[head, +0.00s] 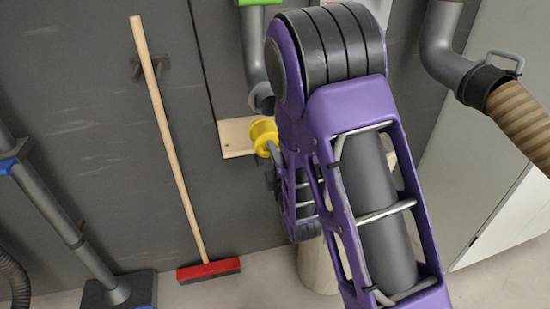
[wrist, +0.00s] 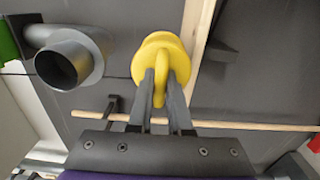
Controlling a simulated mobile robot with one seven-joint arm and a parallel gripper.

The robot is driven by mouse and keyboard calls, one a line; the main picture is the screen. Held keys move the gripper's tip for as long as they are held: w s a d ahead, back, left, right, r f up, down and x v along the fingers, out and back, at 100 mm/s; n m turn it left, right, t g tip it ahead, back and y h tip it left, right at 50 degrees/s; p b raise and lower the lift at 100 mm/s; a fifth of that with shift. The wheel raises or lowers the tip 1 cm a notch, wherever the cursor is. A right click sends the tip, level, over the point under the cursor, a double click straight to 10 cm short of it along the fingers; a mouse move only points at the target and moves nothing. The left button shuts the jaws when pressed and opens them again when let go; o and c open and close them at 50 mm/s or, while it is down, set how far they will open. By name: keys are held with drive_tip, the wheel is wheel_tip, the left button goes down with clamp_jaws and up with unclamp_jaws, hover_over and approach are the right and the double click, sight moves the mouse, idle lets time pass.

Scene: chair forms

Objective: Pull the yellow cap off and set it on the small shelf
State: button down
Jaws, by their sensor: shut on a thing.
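The yellow cap (head: 263,132) has a round body and a loop handle, and it is off the grey pipe. My gripper (wrist: 160,88) is shut on its handle; the cap also shows in the wrist view (wrist: 153,45). In the head view the cap overlaps the small pale wooden shelf (head: 233,143) on the wall. The shelf shows nearly edge-on in the wrist view (wrist: 200,40), right beside the cap. I cannot tell whether they touch. The pipe's open end (wrist: 65,62) lies apart from the cap. My arm hides the shelf's right part in the head view.
A broom (head: 168,130) with a red head leans on the dark wall left of the shelf. A grey stand (head: 60,215) is at far left. A brown hose (head: 520,125) hangs from a bent pipe at right. The wall between broom and shelf is clear.

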drive_tip(key=shift+f+x, duration=0.2)
drive_tip(key=shift+x, duration=2.7)
drive_tip(key=shift+f+x, duration=0.2)
drive_tip(key=shift+x, duration=2.65)
drive_tip(key=shift+f, duration=0.35)
drive_tip(key=c, duration=0.6)
unclamp_jaws()
drive_tip(key=shift+o, duration=0.2)
drive_tip(key=shift+v, duration=5.95)
